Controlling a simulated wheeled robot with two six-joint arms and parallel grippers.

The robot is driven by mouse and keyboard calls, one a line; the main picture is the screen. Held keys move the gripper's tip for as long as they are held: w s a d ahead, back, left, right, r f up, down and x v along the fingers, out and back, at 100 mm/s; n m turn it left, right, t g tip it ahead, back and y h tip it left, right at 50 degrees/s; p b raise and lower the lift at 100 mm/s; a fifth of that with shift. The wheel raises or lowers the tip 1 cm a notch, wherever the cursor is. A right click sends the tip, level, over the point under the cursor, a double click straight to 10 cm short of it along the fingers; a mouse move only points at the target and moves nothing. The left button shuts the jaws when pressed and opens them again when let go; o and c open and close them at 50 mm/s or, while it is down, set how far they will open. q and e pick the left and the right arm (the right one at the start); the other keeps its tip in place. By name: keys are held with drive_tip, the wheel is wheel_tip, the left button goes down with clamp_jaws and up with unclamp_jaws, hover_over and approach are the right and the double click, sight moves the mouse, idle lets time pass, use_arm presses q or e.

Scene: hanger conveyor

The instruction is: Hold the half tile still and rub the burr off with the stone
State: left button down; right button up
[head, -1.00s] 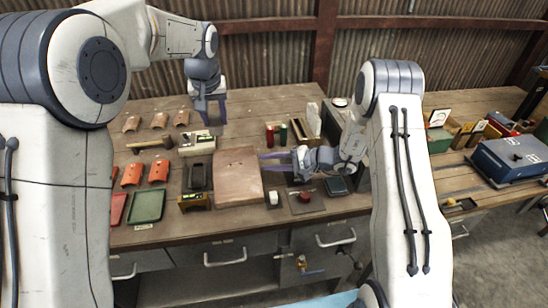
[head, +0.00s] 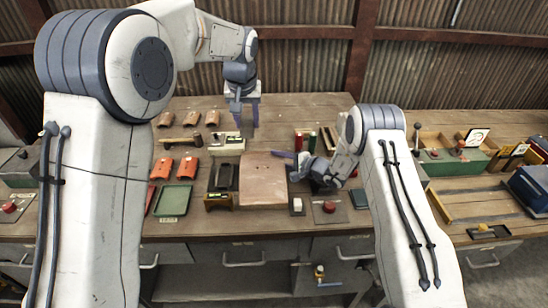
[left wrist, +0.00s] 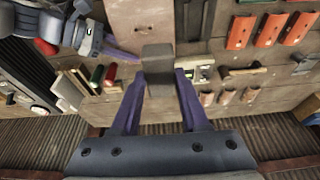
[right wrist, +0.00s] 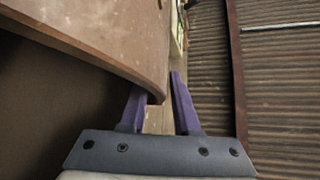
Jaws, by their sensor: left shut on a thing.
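A large brown slab with a small hole, which I take for the half tile, lies on the bench (head: 262,186); its curved rim shows in the right wrist view (right wrist: 75,35). My left gripper (head: 244,103) is shut on a dark grey block, likely the stone (left wrist: 158,68), held above the bench behind the slab. My right gripper (right wrist: 160,90) is at the slab's far right corner, its fingers apart with the rim's corner between them; whether they touch it is unclear. I cannot make out the burr.
Orange tiles (head: 187,167), a hammer (head: 182,141) and a green tray (head: 172,200) lie left of the slab. A dark tray (head: 222,178) stands close beside it.

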drive_tip(key=shift+x, duration=1.05)
clamp_jaws()
idle(0.7)
